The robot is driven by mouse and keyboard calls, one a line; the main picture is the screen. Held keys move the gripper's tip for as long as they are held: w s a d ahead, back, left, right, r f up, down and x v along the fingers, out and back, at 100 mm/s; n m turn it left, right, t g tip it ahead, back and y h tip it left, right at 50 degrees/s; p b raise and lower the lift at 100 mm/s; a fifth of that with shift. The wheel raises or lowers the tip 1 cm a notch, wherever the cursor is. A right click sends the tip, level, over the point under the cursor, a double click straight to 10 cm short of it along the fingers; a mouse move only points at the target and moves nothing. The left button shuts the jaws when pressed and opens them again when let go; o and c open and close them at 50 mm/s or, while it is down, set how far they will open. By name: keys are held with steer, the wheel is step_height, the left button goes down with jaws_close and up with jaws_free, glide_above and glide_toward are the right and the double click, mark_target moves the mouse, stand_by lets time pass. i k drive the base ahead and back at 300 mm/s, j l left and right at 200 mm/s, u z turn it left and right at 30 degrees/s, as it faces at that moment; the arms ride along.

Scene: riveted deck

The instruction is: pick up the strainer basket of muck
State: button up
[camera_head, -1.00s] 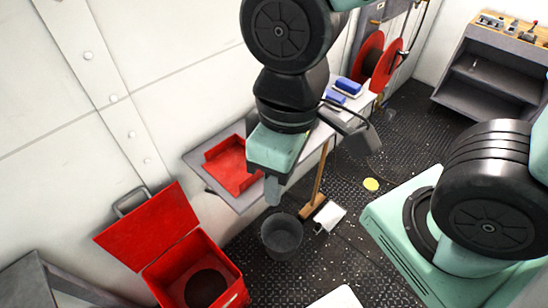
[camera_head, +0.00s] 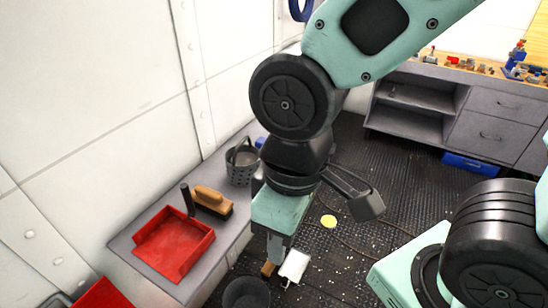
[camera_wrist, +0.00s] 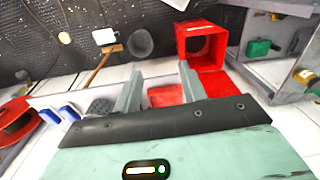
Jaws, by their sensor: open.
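The strainer basket (camera_head: 242,165) is a grey perforated pail with a thin handle. It stands upright on the grey bench along the wall, partly beside my arm; its contents are too small to make out. In the wrist view a dark perforated shape (camera_wrist: 98,107), probably this basket, lies left of the fingers and is partly cut off by my gripper body. My gripper (camera_head: 279,246) points down in front of the bench, apart from the basket. In the wrist view my gripper (camera_wrist: 160,87) is open, with nothing between its two fingers.
A red tray (camera_head: 172,247) and a wooden brush (camera_head: 212,201) lie on the bench (camera_head: 215,262) nearer than the basket. A red bin (camera_wrist: 200,28) shows in the wrist view. Open deck lies to the right.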

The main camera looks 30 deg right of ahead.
mark_target(242, 160)
steer(key=i+l, duration=0.15)
steer(key=l, duration=0.25)
steer(key=i+l, duration=0.15)
steer(key=l, duration=0.2)
steer(key=i+l, duration=0.15)
steer(key=l, duration=0.25)
